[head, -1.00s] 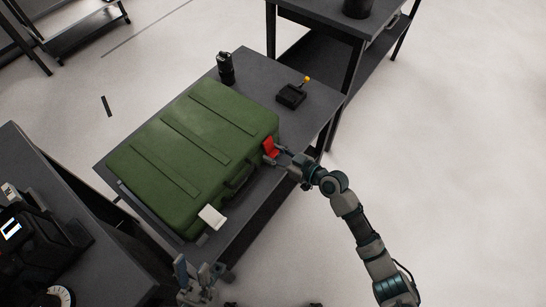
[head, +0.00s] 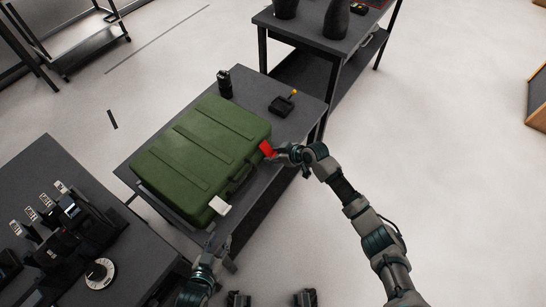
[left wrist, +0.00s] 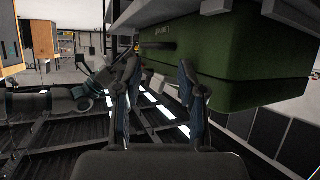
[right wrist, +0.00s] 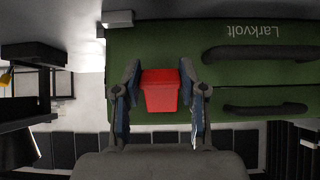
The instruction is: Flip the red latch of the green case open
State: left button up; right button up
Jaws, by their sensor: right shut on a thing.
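The green case (head: 200,150) lies shut on a dark table. Its red latch (head: 266,149) is on the front side near the right end. My right gripper (head: 276,152) is at the latch; in the right wrist view the red latch (right wrist: 160,92) sits between its two fingers, and it is shut on it. A white latch (head: 220,206) is at the case's left front corner. My left gripper (head: 216,242) is below that corner, apart from the case. In the left wrist view its fingers (left wrist: 158,65) are spread with nothing between them.
The case handle (right wrist: 260,53) is beside the red latch. A black cylinder (head: 224,83) and a black box with a yellow-tipped lever (head: 282,105) stand behind the case. A table with dark equipment (head: 65,230) is at left.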

aim_at(274, 155)
jog(key=shift+s+d+r+g+h+p, duration=0.1)
jog(key=shift+r+g+h+p, duration=0.6)
jog(key=shift+p, duration=0.45)
jog(key=shift+s+d+r+g+h+p, duration=0.1)
jog(key=shift+r+g+h+p, duration=0.15)
jog(key=shift+g+h+p, duration=0.25)
jog(key=shift+s+r+g+h+p, duration=0.1)
jog(key=shift+r+g+h+p, duration=0.15)
jog(key=shift+h, duration=0.45)
pick_arm(q)
jog(key=s+a+f+g+y, duration=0.1)
jog(key=s+a+f+g, duration=0.1)
jog(key=s+g, duration=0.2)
jog(key=s+a+f+g+y, duration=0.1)
jog(key=s+a+f+g, duration=0.2)
jog(key=s, duration=0.8)
jog(key=shift+a+f+g+y, duration=0.25)
jog(key=shift+f+g+y, duration=0.1)
jog(key=shift+g, duration=0.95)
pick_arm(e)
jog(key=shift+r+g+h, duration=0.25)
jog(key=shift+g+h, duration=0.2)
jog(key=shift+h, duration=0.25)
jog(key=o, duration=1.2)
jog(key=shift+c, duration=0.2)
jog(key=shift+w, duration=0.1)
jog(key=shift+r, duration=0.15)
